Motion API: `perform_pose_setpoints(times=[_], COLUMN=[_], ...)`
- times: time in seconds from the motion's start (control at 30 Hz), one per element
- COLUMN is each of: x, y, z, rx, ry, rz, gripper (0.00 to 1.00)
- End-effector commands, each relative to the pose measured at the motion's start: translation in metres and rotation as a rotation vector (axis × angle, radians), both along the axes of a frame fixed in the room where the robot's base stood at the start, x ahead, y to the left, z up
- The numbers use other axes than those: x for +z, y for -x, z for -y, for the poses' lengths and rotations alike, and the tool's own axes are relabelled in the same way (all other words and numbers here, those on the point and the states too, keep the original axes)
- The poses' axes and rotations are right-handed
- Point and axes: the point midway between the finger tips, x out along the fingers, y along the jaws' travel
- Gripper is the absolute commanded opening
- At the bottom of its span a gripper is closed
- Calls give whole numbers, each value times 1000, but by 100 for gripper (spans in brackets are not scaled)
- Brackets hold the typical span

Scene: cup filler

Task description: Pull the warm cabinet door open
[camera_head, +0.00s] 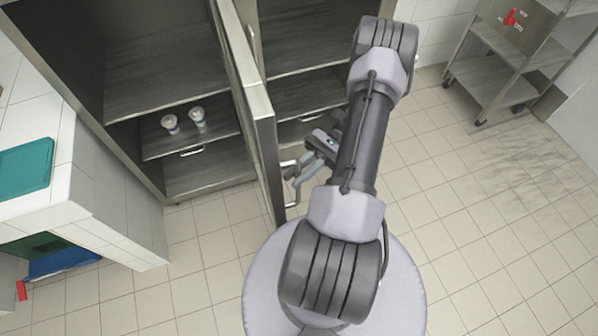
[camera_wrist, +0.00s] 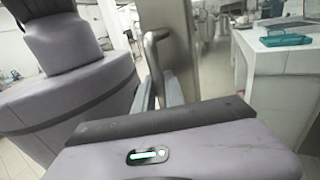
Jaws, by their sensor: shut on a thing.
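The cabinet door (camera_head: 262,135) is a tall grey metal panel. It stands swung well out from the front of the grey cabinet (camera_head: 150,45), with the shelves showing on both sides of it. The door's bar handle (camera_head: 291,205) is on its right face near the outer end. My gripper (camera_head: 297,174) is at this handle and shut on it; my arm and wrist partly hide the grip.
Two white cups (camera_head: 184,121) stand on a left cabinet shelf. A white tiled counter (camera_head: 100,215) with a teal tray (camera_head: 25,168) is at the left. A metal rack (camera_head: 500,65) on casters stands at the upper right. The tiled floor (camera_head: 480,220) at the right is clear.

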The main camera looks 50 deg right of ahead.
Motion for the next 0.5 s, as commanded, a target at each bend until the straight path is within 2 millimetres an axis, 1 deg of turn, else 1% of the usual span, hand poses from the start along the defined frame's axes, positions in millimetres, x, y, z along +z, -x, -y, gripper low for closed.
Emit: perform_pose_setpoints(times=[0.47, 0.5], x=[0, 0], y=[-1, -1], z=[1, 1], rx=[-2, -2], ry=[1, 1], rz=[1, 1], gripper=[0, 16])
